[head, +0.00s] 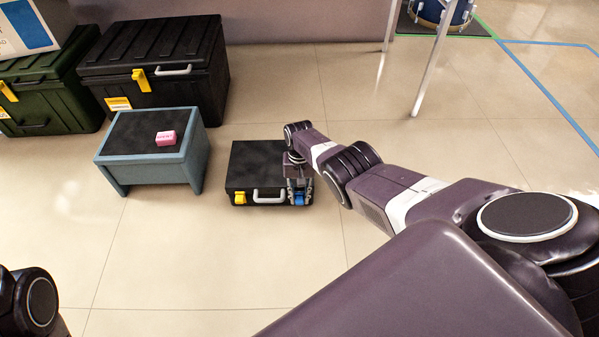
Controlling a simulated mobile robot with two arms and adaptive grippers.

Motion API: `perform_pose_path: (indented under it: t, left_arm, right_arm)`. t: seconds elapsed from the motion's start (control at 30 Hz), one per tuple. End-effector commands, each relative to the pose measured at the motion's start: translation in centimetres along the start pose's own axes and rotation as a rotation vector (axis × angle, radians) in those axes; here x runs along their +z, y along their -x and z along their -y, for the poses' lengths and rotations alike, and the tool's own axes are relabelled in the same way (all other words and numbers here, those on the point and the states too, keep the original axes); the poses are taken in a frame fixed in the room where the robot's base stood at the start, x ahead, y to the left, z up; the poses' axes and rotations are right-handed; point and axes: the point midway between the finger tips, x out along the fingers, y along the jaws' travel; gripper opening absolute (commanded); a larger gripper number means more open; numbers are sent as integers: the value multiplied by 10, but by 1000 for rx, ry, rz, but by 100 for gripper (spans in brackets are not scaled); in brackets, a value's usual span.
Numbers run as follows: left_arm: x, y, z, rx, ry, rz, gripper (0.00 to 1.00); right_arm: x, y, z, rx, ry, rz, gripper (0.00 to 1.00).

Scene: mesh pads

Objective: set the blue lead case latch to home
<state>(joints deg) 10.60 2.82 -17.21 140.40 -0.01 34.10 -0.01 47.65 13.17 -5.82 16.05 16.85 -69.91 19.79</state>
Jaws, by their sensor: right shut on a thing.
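A flat black case (257,165) lies on the tiled floor, with a white handle (269,197) on its near side. A yellow latch (240,198) sits left of the handle. A blue latch (299,199) sits right of it, at the near right corner. My right gripper (299,196) reaches down at that corner and is shut on the blue latch, its fingers partly covering it. The exact angle of the blue latch is too small to tell. Of my left arm only a dark part shows at the lower left; its gripper is out of view.
A blue-grey stool (151,172) with a pink box (166,138) on top stands left of the case. A large black chest (160,62) and a green chest (45,90) stand behind. A white table leg (434,60) rises at the back right. Floor in front is clear.

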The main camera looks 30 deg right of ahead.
Motion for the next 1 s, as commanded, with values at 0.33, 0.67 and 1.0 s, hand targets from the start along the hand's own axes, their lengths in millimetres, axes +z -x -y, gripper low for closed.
perform_pose_path:
  t: [0.33, 0.67, 1.0]
  left_arm:
    - [-1, -2, 0, 2, 0, -6, 38]
    - [-1, -2, 0, 2, 0, -6, 38]
    - [-1, 0, 0, 1, -1, -3, 38]
  right_arm:
    - [0, 0, 0, 0, 0, 2, 0]
    - [0, 0, 0, 1, 0, 2, 38]
    - [-1, 3, 0, 0, -1, 2, 38]
